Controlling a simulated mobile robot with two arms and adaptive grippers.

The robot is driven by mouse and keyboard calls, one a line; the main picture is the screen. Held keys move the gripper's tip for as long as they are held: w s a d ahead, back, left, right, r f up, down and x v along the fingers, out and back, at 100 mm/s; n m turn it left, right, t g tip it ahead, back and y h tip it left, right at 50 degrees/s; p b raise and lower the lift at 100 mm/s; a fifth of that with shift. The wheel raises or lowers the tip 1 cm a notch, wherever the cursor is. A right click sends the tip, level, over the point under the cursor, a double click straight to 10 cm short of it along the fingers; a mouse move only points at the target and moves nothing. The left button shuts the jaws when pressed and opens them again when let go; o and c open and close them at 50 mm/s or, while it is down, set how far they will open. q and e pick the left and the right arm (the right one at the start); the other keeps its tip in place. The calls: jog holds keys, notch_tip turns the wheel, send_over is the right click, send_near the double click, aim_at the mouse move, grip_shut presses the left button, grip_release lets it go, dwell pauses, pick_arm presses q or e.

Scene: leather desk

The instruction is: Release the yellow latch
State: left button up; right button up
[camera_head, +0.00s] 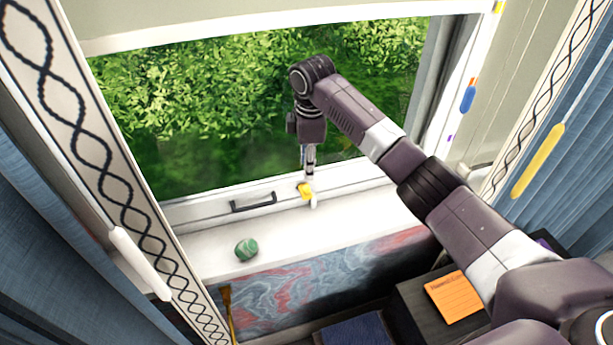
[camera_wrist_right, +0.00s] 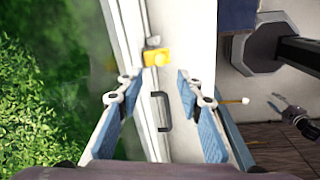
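The yellow latch (camera_head: 305,191) is on the lower window frame, right of the dark window handle (camera_head: 253,202). My right gripper (camera_head: 309,168) points down just above the latch and partly overlaps it in the head view. In the right wrist view the latch (camera_wrist_right: 157,57) shows clearly, beyond and between the fingertips of my right gripper (camera_wrist_right: 159,77). The two blue-padded fingers are spread apart with nothing between them. The latch appears apart from both fingers, though the exact gap is hard to tell.
A green stone (camera_head: 246,249) sits on the white sill, left of the latch. An orange note pad (camera_head: 454,298) lies on a dark surface at lower right. A brush (camera_head: 229,312) stands below the sill. Curtains flank the window. The sill around the latch is clear.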

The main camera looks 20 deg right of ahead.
jog(key=shift+s+r, duration=0.15)
jog(key=shift+r, duration=1.25)
